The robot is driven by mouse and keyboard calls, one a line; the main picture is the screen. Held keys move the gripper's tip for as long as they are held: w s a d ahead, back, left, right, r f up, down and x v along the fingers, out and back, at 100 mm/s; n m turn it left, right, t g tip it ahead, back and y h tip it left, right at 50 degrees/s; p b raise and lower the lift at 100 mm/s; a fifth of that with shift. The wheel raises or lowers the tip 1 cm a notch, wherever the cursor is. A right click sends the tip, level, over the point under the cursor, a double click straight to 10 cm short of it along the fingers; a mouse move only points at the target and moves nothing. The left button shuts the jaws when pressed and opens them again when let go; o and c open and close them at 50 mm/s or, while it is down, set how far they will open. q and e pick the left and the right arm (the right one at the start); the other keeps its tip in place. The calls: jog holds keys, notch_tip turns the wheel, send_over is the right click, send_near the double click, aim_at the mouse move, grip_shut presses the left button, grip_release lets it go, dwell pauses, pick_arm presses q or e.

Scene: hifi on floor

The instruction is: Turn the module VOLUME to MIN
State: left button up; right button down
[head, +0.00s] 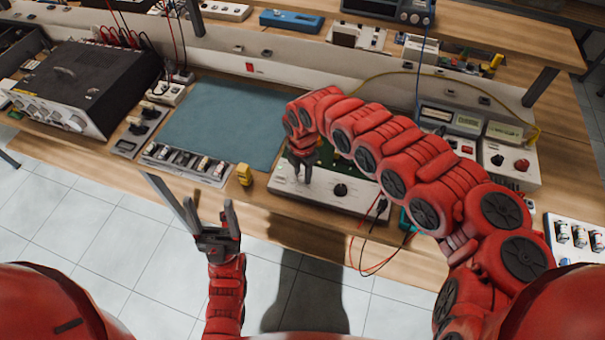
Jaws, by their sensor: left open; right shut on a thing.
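A white module (323,198) with a green circuit board lies at the front edge of the bench. A black round knob (341,190) shows on the middle of its front panel. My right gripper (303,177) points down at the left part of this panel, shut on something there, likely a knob. The fingers hide that thing, and its pointer and any VOLUME label cannot be read. My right arm covers the module's back right part. My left gripper (208,206) is open and empty, in front of the bench edge and left of the module.
A yellow part (244,174) stands left of the module, near a box of terminals (188,163). A blue-green mat (222,124) is bare. A black power supply (88,82) stands at the left. Red and black leads (379,243) hang off the front edge.

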aim_at(303, 175)
jog(key=shift+n+b, duration=0.5)
jog(key=shift+n, duration=1.1)
jog(key=c, duration=0.5)
grip_release()
jog(key=shift+d+r, duration=0.1)
jog(key=shift+r, duration=0.25)
notch_tip(303, 175, up, 5)
jog(key=shift+w+f+b, duration=0.1)
jog(key=shift+b, duration=0.4)
notch_tip(303, 175, up, 12)
jog(key=p, duration=0.9)
